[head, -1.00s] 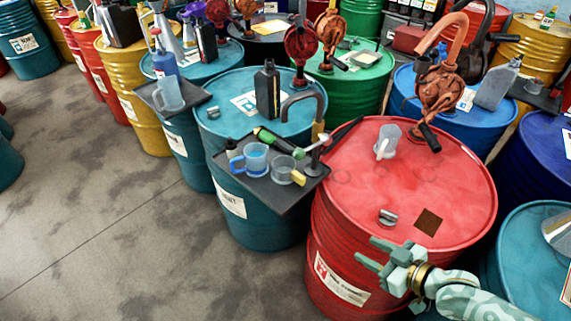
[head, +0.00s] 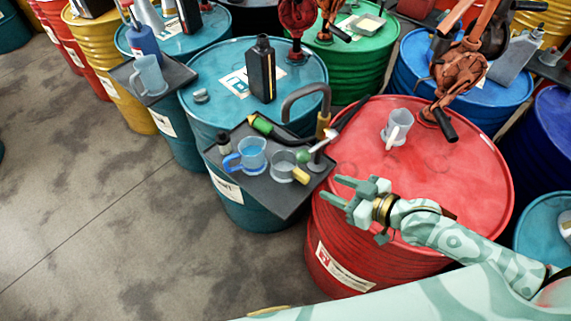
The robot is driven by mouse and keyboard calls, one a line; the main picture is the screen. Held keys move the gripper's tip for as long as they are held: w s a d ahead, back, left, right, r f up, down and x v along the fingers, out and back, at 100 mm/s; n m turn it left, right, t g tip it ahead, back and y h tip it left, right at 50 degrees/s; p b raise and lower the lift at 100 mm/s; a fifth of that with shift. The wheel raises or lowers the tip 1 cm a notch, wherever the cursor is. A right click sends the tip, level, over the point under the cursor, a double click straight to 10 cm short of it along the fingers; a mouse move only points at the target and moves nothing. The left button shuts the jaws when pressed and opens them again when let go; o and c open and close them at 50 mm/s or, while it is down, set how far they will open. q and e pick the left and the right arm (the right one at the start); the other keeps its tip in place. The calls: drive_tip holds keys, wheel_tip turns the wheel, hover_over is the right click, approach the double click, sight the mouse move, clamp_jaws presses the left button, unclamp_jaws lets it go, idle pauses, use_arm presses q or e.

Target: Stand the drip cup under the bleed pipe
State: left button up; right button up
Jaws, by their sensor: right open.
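A low clear-grey cup with a yellow handle (head: 283,167) stands upright on a dark tray (head: 290,207) at the front of a teal drum. A blue jug (head: 253,155) stands just left of it. I cannot tell for certain which vessel is the drip cup. A bent grey pipe (head: 294,96) with a brass-coloured section arches above the back of the tray; the low cup is in front of it. My right gripper (head: 338,192) is open and empty, over the front left of the red drum, right of the tray and pointing towards it. My left gripper is not in view.
A clear jug (head: 397,128) and a rust-coloured pump (head: 456,78) stand on the red drum (head: 465,165). A green-and-black tool (head: 262,125) lies at the tray's back. A black bottle (head: 262,70) stands on the teal drum. The floor at the left is clear.

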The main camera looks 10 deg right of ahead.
sight(303, 174)
drive_tip(key=b+x, duration=0.1)
drive_tip(key=x, duration=0.5)
drive_tip(key=shift+w+f, duration=0.2)
drive_tip(key=b+x, duration=0.1)
drive_tip(key=x, duration=0.3)
drive_tip(key=shift+w+f, duration=0.3)
drive_tip(key=shift+s, duration=0.1)
drive_tip(key=shift+c, duration=1.2)
clamp_jaws()
